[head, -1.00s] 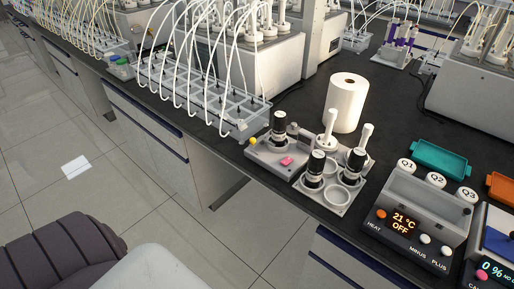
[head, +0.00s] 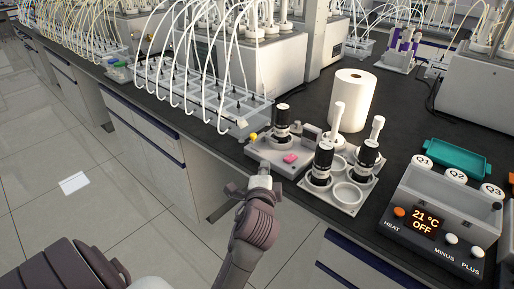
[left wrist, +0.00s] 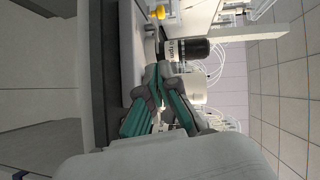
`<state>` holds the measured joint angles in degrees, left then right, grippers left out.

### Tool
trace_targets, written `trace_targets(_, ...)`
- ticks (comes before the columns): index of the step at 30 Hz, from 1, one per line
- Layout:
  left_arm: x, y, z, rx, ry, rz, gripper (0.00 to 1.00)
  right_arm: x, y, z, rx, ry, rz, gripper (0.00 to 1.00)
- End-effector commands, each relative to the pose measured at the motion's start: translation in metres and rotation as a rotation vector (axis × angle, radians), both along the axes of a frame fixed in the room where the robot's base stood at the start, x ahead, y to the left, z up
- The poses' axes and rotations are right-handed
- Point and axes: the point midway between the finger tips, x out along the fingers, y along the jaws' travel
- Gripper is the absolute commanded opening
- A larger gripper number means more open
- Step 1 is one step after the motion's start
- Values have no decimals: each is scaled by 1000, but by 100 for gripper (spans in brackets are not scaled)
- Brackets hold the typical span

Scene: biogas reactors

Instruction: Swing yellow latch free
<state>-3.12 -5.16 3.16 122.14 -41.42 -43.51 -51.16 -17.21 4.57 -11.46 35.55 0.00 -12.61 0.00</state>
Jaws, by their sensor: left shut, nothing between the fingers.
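The yellow latch (head: 253,137) shows as a small yellow knob at the left end of a grey device (head: 270,153) near the bench's front edge. It also shows at the top of the left wrist view (left wrist: 158,12). The device carries a pink button (head: 290,158) and a black bottle (head: 282,124). My left gripper (head: 262,172) is just in front of the device, right of and below the yellow knob, apart from it. In the left wrist view its fingers (left wrist: 164,72) are shut and empty, near the black bottle. My right gripper is not in view.
A holder (head: 346,197) with black bottles stands right of the device. A tubed rack (head: 238,120) is close on the left. A paper roll (head: 352,100) stands behind. A heater box (head: 425,225) is at the right.

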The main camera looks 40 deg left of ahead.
Motion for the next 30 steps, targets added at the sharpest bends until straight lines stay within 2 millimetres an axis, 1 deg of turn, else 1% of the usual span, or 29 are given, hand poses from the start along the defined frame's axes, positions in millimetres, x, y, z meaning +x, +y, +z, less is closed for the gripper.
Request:
trace_targets(1, -2, 3, 6, 15, -11, 9, 0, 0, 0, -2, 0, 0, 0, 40)
trace_targets(4, -3, 5, 12, 29, -15, 16, 0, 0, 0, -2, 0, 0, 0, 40)
trace_targets(12, -2, 5, 12, 28, -15, 14, 0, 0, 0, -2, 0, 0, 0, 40)
trace_targets(16, 4, 8, 11, 28, -15, 13, 0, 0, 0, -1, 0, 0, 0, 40)
trace_targets(20, 20, 18, 10, 28, -16, 14, 0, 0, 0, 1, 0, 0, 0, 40)
trace_targets(30, 82, 55, 2, 28, -15, 15, 0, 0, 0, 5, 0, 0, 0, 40)
